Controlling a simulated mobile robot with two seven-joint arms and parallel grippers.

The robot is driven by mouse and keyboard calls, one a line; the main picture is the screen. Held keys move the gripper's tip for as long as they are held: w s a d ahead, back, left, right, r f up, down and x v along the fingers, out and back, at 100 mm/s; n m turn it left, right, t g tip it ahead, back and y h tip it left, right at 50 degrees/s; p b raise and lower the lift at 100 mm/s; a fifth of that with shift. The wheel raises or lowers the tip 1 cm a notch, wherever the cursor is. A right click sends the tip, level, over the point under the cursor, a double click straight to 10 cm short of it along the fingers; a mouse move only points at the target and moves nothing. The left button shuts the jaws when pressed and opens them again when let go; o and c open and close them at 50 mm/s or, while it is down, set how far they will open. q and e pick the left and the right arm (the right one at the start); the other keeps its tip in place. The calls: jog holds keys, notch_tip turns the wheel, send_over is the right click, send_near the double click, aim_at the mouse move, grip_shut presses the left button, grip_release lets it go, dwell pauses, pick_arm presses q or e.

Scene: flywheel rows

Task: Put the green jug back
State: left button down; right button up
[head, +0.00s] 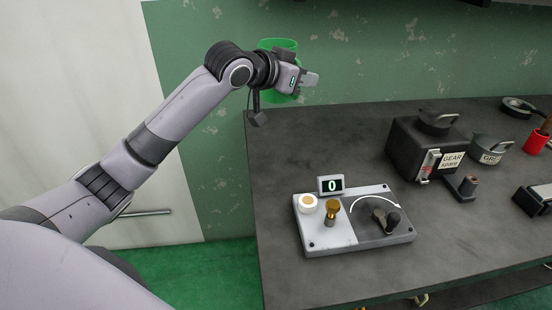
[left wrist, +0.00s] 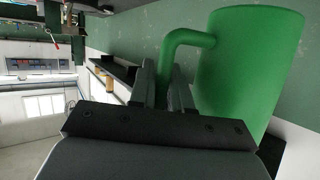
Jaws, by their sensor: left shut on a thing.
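The green jug (head: 278,44) is in the air near the green wall, at the back left of the dark table, partly hidden behind my left gripper (head: 310,80) in the head view. In the left wrist view the jug (left wrist: 250,70) stands large at the right, its handle (left wrist: 185,45) reaching to the fingers. My left gripper (left wrist: 162,92) is shut on the jug at this handle. My right gripper is not in view.
The dark table (head: 280,150) carries a panel (head: 320,235) with a display reading 0, a knob and a crank. A black box labelled GEAR (head: 415,150), a grey lidded tin (head: 487,147) and a red cup (head: 535,142) stand at the right. The table's back left is clear.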

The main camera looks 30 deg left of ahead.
pick_arm(q)
jog(key=f, duration=1.8)
jog(key=shift+w+a+f, duration=0.25)
jog(key=shift+f, duration=0.05)
jog(key=c, duration=1.5)
grip_release()
jog(key=shift+f, duration=0.25)
jog(key=o, duration=0.4)
jog(key=shift+r, duration=0.2)
jog(key=v, duration=1.2)
jog(key=shift+a, duration=0.1)
